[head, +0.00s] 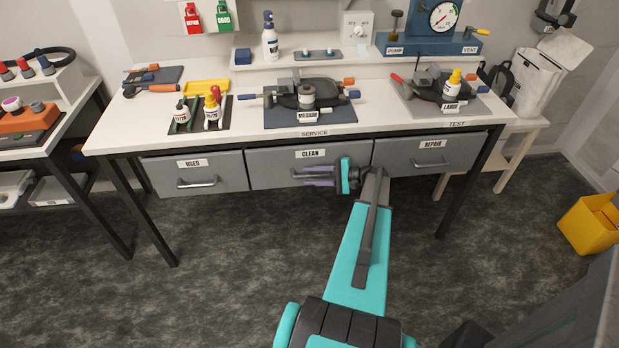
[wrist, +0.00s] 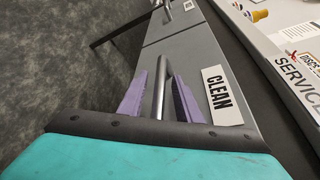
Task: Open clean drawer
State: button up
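The clean drawer (head: 270,166) is the grey middle drawer under the bench, with a white "CLEAN" label (wrist: 222,95). Its front looks level with its neighbours, so it is shut. Its bar handle (wrist: 160,85) shows in the wrist view. My gripper (head: 319,175) reaches the drawer front from the right in the head view. In the wrist view its two purple fingers (wrist: 160,92) are open, one on each side of the handle. A gap shows between each finger and the bar. In the head view the fingers partly hide the handle.
The used drawer (head: 222,173) is on the left and the repair drawer (head: 420,155) on the right, both shut. The bench top (head: 245,128) above holds mats, clamps and bottles. The floor (head: 240,260) in front of the drawers is clear. A yellow bin (head: 590,222) stands far right.

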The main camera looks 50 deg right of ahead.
jog(key=shift+c, duration=0.4)
grip_shut()
